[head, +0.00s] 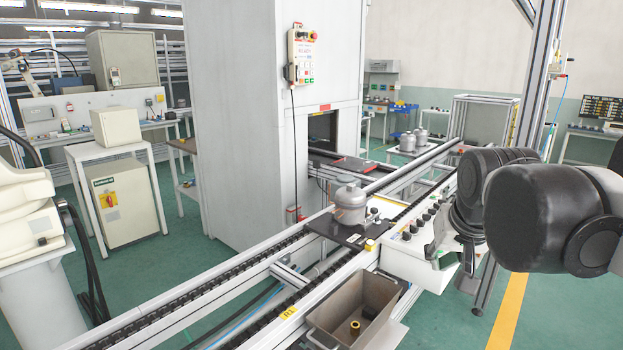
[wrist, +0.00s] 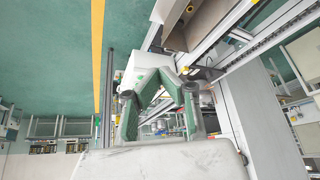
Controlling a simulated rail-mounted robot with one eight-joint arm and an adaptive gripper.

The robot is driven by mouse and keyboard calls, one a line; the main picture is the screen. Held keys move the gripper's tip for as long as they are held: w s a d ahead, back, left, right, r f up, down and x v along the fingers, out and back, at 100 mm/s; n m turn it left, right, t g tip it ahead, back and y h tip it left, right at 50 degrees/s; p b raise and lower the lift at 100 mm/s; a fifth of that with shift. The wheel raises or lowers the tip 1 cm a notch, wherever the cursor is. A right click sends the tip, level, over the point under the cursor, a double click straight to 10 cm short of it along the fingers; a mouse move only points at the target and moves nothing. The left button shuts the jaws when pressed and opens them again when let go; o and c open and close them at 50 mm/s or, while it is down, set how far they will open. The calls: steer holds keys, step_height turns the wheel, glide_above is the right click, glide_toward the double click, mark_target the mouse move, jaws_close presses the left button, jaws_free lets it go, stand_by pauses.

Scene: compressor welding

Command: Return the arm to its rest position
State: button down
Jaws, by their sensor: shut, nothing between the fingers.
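My arm's dark links fill the right side of the head view. My gripper (wrist: 164,73) shows in the wrist view, with its two green-grey fingers angled inward and their tips close together. It is shut and holds nothing. The gripper is hard to make out behind the arm in the head view. A grey compressor (head: 350,203) stands upright on a dark carrier plate (head: 325,228) on the conveyor, left of my arm and apart from it.
The conveyor (head: 225,286) runs diagonally past a tall white cabinet (head: 232,110). A button panel (head: 412,255) lies close to my arm. An open metal bin (head: 330,322) is in front. Other compressors (head: 413,140) stand farther back. A yellow floor line (head: 508,312) crosses clear green floor.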

steer(key=s+a+f+n+t, duration=0.1)
steer(key=s+a+f+n, duration=0.1)
steer(key=s+f, duration=0.8)
steer(key=s+a, duration=0.1)
steer(key=s, duration=0.2)
steer(key=shift+s+a+y+b, duration=0.2)
steer(key=shift+s+y+b, duration=0.1)
steer(key=shift+y, duration=0.1)
steer(key=shift+a, duration=0.1)
stand_by(0.5)
